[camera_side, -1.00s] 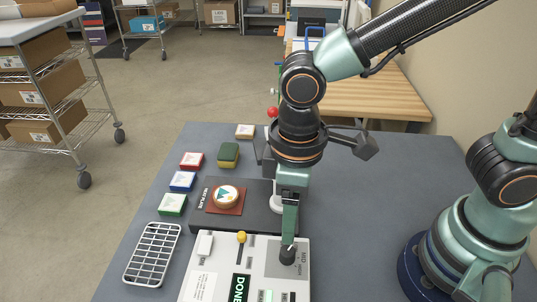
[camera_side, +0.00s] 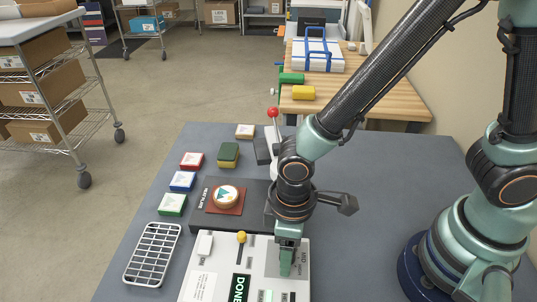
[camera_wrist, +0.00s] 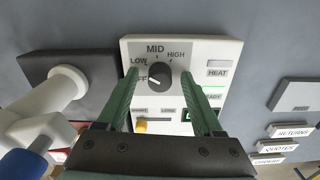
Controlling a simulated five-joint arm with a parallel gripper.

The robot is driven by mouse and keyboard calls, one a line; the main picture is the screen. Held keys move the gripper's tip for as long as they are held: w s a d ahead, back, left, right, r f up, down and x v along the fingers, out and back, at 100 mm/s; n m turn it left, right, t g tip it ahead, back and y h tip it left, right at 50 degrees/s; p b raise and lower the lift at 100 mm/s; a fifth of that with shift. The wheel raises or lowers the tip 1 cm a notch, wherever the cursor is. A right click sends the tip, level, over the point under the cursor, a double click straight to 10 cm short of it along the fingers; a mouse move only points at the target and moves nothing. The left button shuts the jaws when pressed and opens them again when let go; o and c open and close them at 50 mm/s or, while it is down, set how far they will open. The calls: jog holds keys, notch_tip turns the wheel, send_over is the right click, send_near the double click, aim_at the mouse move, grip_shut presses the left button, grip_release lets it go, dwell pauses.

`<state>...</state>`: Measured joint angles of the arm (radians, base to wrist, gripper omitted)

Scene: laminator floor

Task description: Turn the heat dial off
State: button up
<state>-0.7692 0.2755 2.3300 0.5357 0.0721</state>
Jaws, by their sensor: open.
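The heat dial (camera_wrist: 160,76) is a round black knob on a light grey panel in the wrist view, with OFF, LOW, MID and HIGH around it. A small pale mark seems to show on its left side, towards OFF, but it is too small to be sure. My gripper (camera_wrist: 162,78) is open, one green finger to each side of the dial and apart from it in the picture. In the side view my gripper (camera_side: 286,264) is over the panel's right part and hides the dial. The control panel (camera_side: 212,262) carries a DONE display.
Behind the panel, a dark hot plate (camera_side: 254,215) bears a round pot-like piece. A wire rack (camera_side: 153,254) lies left of the panel. Red (camera_side: 191,161), blue (camera_side: 182,181) and green (camera_side: 172,204) blocks stand behind the rack. The table right of the panel is clear.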

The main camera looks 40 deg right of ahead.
grip_shut()
jog(key=shift+n, duration=0.3)
jog(key=n, duration=0.4)
jog(key=shift+n, duration=0.3)
jog(key=n, duration=0.4)
jog(key=shift+n, duration=0.3)
dwell(0.3)
grip_release()
